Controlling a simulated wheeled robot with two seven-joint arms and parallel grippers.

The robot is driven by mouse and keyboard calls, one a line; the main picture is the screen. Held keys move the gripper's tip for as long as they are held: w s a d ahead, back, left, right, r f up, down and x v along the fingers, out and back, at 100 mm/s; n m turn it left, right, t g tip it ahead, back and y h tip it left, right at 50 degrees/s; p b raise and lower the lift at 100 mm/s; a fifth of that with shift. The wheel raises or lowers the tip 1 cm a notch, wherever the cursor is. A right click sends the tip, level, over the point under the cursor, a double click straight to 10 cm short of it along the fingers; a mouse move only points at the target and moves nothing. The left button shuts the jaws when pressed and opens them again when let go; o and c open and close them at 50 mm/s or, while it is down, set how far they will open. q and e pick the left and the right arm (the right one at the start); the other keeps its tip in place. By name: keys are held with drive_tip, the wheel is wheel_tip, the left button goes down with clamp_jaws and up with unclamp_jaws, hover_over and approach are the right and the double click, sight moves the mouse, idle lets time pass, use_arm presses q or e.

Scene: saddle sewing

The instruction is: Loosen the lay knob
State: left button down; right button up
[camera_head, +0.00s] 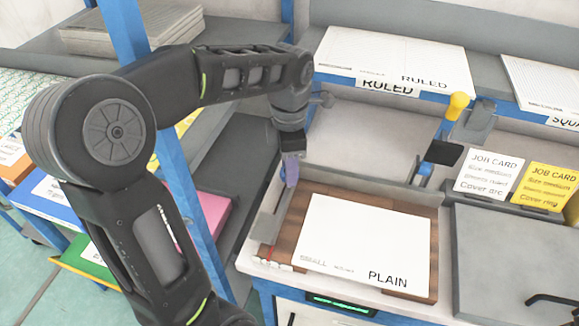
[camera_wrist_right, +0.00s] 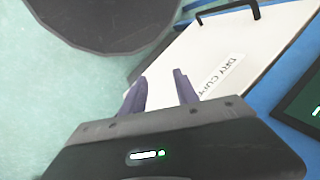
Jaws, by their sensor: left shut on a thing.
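My left gripper (camera_head: 291,172) points down at the back left corner of the wooden board (camera_head: 433,225), by the upper end of a grey metal strip (camera_head: 268,215). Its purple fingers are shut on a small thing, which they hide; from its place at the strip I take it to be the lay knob. A white sheet marked PLAIN (camera_head: 365,238) lies flat on the board, to the right of the strip. My right gripper (camera_wrist_right: 160,80) shows in the right wrist view, with its purple fingers apart and nothing between them.
A yellow-topped handle (camera_head: 457,105) and a black block (camera_head: 444,152) stand behind the board. Job cards, one white (camera_head: 490,172) and one yellow (camera_head: 546,184), stand at the right. Ruled sheets (camera_head: 395,60) lie on the upper shelf. A blue post (camera_head: 180,175) stands left.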

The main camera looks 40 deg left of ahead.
use_arm(q)
drive_tip(key=shift+n, duration=0.4)
drive_tip(key=c, duration=0.9)
unclamp_jaws()
drive_tip(key=shift+o, duration=0.2)
wheel_tip(320, 180, up, 8)
drive_tip(key=shift+f, duration=0.1)
